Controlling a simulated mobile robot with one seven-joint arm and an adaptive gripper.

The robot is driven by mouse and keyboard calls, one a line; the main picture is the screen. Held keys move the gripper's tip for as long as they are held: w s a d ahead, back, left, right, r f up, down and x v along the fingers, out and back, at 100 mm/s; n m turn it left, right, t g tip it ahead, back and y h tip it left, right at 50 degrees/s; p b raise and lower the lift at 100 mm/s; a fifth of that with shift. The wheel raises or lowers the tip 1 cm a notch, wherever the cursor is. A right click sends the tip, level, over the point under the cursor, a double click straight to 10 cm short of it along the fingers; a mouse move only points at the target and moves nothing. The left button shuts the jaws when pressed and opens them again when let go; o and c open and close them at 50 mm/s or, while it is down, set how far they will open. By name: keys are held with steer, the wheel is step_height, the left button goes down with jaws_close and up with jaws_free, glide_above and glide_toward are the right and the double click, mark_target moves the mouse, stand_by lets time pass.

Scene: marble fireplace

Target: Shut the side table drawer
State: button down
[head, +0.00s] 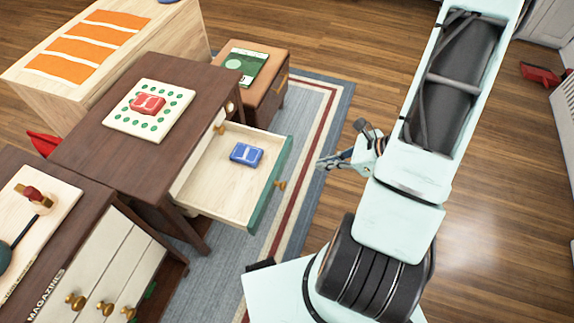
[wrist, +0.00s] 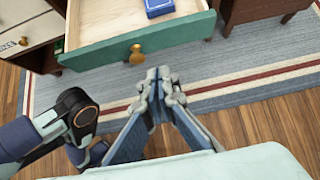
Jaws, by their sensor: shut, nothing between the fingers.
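The side table (head: 88,140) is dark brown, and its drawer (head: 222,205) stands pulled out toward my arm. The drawer has a pale wooden inside, a green front and a brass knob (head: 280,186). A blue box (head: 246,154) lies inside the drawer. In the wrist view the green drawer front (wrist: 178,38) and knob (wrist: 136,55) are just ahead of my gripper (wrist: 158,76). My gripper (head: 322,163) is shut and empty, apart from the drawer front and a little right of the knob in the wrist view.
A patterned board with a red box (head: 149,103) lies on the tabletop. A striped rug (head: 313,110) covers the clear floor beside the drawer.

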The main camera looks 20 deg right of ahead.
mark_target(281, 167)
steer(key=shift+w+a+f+b, duration=0.5)
steer(key=shift+w+a+f, duration=0.55)
steer(key=shift+a, duration=0.35)
steer(key=shift+w+a+f+b, duration=0.5)
steer(key=shift+w+a+f, duration=0.5)
steer(key=shift+a, duration=0.35)
steer(key=shift+w+a+f+b, duration=0.5)
steer(key=shift+w+a+f, duration=0.5)
steer(key=shift+a, duration=0.4)
